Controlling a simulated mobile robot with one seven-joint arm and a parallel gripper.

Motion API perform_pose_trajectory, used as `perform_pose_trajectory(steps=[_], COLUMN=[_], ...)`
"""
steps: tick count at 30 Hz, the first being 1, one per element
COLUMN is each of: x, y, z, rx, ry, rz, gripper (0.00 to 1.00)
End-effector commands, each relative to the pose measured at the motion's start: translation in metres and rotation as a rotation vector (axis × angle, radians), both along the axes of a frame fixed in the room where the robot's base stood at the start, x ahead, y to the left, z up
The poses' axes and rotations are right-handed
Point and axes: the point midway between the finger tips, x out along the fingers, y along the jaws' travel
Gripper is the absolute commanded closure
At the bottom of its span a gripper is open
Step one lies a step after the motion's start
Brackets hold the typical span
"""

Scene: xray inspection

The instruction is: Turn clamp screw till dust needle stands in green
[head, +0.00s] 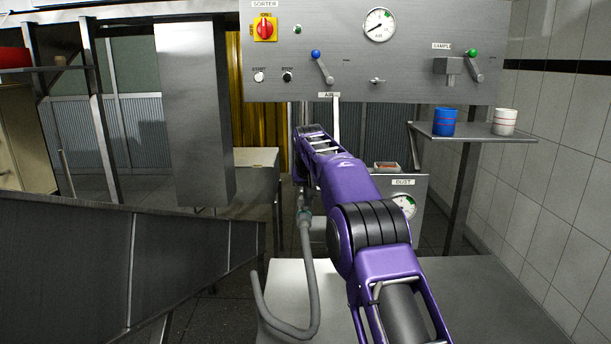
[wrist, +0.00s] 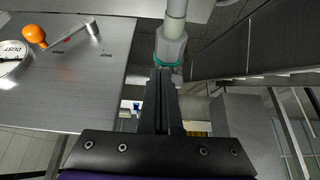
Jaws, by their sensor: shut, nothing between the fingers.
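The DUST gauge (head: 405,203) sits on a low panel in the head view, partly behind my arm; its needle position is too small to read. In the wrist view, the gauge (wrist: 10,58) is cut off at the left edge. A grey hose end (wrist: 171,45) with a teal clamp band (wrist: 168,64) shows at the top middle. My gripper (wrist: 163,74) is shut and empty, its fingertips at the band in the picture; I cannot tell whether they touch it. The clamp screw is not clearly visible, perhaps hidden by the fingers. In the head view my arm hides the gripper.
An orange-knobbed lever (wrist: 35,35) stands on the DUST panel near the gauge. The upper sorter panel (head: 350,85) has levers and another gauge. A blue cup (head: 444,122) and a white cup (head: 504,121) stand on a right shelf. A grey hose (head: 312,285) hangs left of my arm.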

Motion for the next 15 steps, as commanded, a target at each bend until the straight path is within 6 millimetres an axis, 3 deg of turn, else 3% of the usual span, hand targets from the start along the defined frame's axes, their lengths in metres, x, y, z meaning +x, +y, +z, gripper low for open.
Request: perform_pose_trajectory(steps=[15], x=[-0.0014], y=[0.0040], z=[0.0006], rx=[0.000], ry=[-0.001], rz=[0.001], gripper=[1.00])
